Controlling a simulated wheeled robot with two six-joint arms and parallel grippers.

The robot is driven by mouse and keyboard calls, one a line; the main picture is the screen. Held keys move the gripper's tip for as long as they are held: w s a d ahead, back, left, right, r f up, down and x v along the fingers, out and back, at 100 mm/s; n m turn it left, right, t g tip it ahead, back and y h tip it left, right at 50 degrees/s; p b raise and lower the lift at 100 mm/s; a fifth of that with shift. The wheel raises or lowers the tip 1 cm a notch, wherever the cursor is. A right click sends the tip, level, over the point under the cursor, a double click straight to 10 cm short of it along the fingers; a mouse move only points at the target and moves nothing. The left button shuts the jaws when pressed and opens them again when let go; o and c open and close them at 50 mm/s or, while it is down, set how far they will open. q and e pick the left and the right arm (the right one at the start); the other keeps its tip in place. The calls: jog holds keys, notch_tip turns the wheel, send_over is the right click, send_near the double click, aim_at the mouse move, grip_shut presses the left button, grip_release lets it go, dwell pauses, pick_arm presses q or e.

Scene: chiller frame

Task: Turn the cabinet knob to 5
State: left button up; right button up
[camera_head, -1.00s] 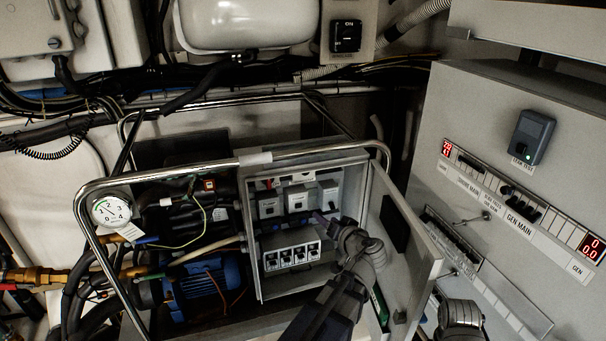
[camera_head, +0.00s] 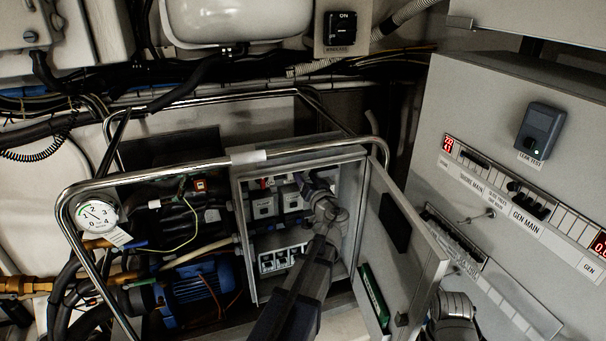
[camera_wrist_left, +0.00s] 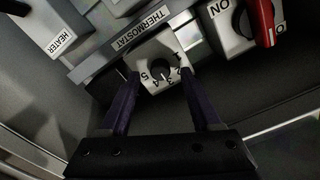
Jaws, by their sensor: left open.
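The knob (camera_wrist_left: 159,69) is a small dark dial on a white plate marked 1 to 5, under a THERMOSTAT label (camera_wrist_left: 136,30), in the left wrist view. Its pointer is too small to read surely. My left gripper (camera_wrist_left: 162,80) is open, with one dark finger on each side of the dial plate. I cannot tell whether the fingers touch it. In the head view my left gripper (camera_head: 308,184) reaches into the open cabinet (camera_head: 241,225) at its upper right and hides the knob.
The cabinet door (camera_head: 402,245) stands open to the right of my left arm. A metal tube frame (camera_head: 180,166) runs around the unit. A red-handled switch (camera_wrist_left: 262,20) sits right of the dial in the wrist view. White switches (camera_head: 272,262) line the lower cabinet.

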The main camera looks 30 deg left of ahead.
pick_arm(q)
jog(key=shift+x, duration=0.8)
grip_shut()
